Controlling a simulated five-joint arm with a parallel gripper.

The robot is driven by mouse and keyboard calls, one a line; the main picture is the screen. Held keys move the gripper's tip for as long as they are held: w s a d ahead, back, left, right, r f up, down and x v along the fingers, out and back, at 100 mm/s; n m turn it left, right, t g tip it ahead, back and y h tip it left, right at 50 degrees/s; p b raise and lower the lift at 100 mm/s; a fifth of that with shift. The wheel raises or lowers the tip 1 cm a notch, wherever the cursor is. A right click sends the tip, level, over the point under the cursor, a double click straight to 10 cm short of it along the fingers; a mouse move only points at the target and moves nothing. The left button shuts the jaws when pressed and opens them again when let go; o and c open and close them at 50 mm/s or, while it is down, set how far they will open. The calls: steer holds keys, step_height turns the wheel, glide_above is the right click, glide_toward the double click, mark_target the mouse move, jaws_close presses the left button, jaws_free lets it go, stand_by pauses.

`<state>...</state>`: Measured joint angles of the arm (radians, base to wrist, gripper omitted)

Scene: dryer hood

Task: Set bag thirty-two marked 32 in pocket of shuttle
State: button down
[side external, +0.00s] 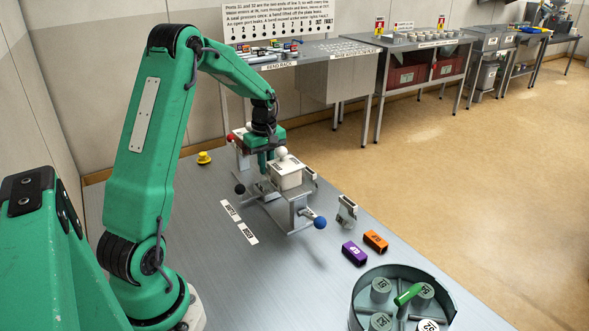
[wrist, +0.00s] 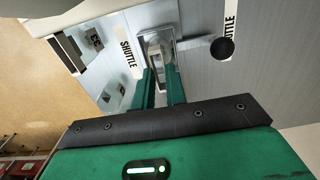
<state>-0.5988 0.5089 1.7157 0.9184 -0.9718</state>
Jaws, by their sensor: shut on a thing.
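The shuttle (side external: 290,212) is a grey metal frame on the bench, with a blue knob (side external: 320,222) at its front end and a dark knob (side external: 239,188) at its left. My gripper (side external: 264,168) is low over its back left part, fingers pointing down. In the wrist view my gripper (wrist: 160,76) is shut on a small grey piece (wrist: 156,48) in a narrow channel between SHUTTLE labels. I cannot tell what this piece is. A round grey tray (side external: 358,296) at the lower right holds several numbered round pieces. One seems marked 32 (side external: 428,325), cut by the frame edge.
A white box with a domed top (side external: 288,174) stands right of my fingers. A grey bracket (side external: 347,211), a purple block (side external: 354,253) and an orange block (side external: 376,241) lie on the right. A yellow knob (side external: 204,157) sits behind. The bench's front left is clear.

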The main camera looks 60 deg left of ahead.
steer(key=c, duration=1.4)
jaws_free()
steer(key=shift+c, duration=0.2)
step_height(320, 180, up, 12)
steer(key=shift+r, duration=0.15)
